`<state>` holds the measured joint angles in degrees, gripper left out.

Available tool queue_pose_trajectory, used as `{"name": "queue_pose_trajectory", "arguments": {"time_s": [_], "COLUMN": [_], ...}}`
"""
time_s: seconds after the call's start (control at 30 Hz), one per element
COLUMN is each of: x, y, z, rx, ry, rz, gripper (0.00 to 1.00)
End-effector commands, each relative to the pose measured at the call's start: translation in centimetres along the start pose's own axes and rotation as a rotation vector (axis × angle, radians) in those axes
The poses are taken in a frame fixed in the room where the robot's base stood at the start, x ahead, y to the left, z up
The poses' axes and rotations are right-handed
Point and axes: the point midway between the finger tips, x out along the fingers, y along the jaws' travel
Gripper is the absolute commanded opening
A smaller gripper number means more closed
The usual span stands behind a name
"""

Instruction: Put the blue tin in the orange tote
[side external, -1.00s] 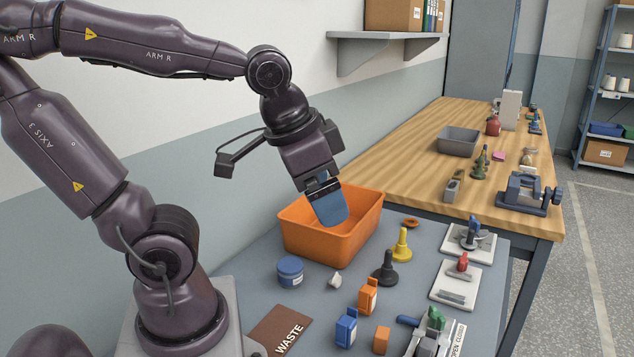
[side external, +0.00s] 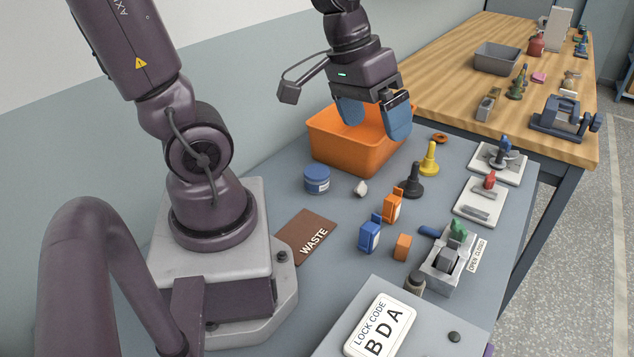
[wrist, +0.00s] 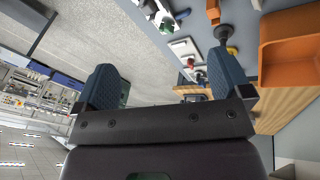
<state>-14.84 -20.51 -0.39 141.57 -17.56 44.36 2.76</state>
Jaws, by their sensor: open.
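The blue tin (side external: 317,178), with a blue lid and a pale label, stands upright on the grey bench top. It is just in front of the orange tote (side external: 335,150), outside it and apart from it. My gripper (side external: 375,130) is open and empty, its two blue fingers spread in front of or above the tote; their exact height is hard to tell. The fingers hide part of the tote's inside. In the wrist view the open fingers (wrist: 163,62) show with nothing between them, and the tote (wrist: 290,48) is at the right. The tin is not visible there.
A small pale lump (side external: 360,188) lies right of the tin. A brown WASTE mat (side external: 305,237) lies flat in front of the tin.

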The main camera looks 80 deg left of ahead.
Motion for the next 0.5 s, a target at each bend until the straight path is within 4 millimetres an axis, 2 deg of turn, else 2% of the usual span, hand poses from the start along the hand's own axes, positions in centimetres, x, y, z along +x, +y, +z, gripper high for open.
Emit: {"name": "queue_pose_trajectory", "arguments": {"time_s": [0.03,0.17,0.27,0.3,0.4,0.5], "x": [1.8,5.4,7.9,8.8,10.9,12.4], "y": [-0.5,-2.8,-6.4,-8.2,-13.2,-17.7], "z": [-1.4,-5.5,-8.0,-8.6,-8.8,-7.3], "rx": [-0.119,-0.424,-0.658,-0.751,-0.971,-1.163], "ry": [0.001,0.104,0.206,0.245,0.326,0.367], "rz": [0.044,0.122,0.101,0.072,-0.048,-0.217], "gripper": [0.96,0.96,0.96,0.96,0.96,0.96]}}
